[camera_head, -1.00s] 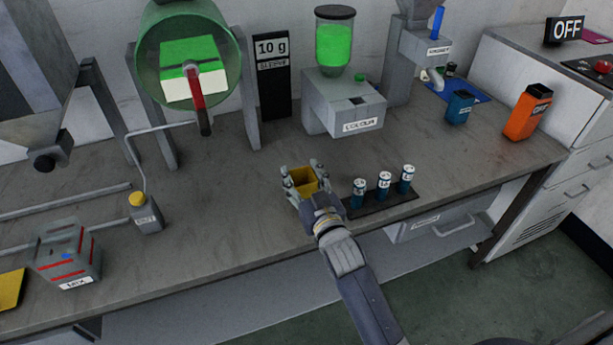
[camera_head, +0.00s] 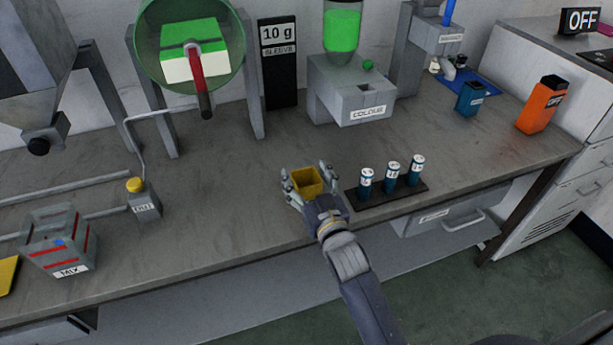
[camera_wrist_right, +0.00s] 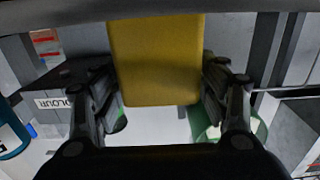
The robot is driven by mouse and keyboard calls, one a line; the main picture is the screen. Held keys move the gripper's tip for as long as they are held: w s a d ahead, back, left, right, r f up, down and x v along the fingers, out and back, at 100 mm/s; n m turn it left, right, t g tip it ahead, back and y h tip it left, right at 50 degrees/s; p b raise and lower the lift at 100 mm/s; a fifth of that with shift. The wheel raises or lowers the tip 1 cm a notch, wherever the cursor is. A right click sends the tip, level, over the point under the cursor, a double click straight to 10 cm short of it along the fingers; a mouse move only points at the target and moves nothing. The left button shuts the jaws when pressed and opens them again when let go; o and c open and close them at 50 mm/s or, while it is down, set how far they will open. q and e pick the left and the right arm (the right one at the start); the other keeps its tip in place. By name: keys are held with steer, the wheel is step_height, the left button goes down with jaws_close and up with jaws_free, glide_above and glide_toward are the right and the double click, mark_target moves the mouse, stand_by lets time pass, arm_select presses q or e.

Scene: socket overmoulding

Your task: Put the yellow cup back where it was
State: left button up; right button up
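The yellow cup (camera_head: 308,181) is an open-topped, square-sided cup, upright between the fingers of my right gripper (camera_head: 306,179). In the right wrist view the yellow cup (camera_wrist_right: 156,60) fills the space between the two fingers (camera_wrist_right: 160,95), which press against its sides. The cup looks empty from above. It is over the front part of the bench, left of the vial rack; whether its base touches the bench is hidden. My left gripper is not in view.
A black rack (camera_head: 408,194) with three blue vials stands just right of the gripper. The COLOUR machine (camera_head: 350,90) is behind. A MIX container (camera_head: 60,243) and a yellow plate (camera_head: 8,274) are at left. Blue (camera_head: 470,98) and orange (camera_head: 541,105) containers stand at right. The bench middle is clear.

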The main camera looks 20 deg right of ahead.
steer(key=shift+r, duration=0.1)
steer(key=shift+r, duration=0.2)
steer(key=shift+s+f, duration=0.15)
steer(key=shift+s, duration=0.1)
steer(key=s, duration=1.1)
steer(key=shift+s+d+b, duration=0.15)
steer(key=shift+s+b, duration=0.15)
stand_by(0.8)
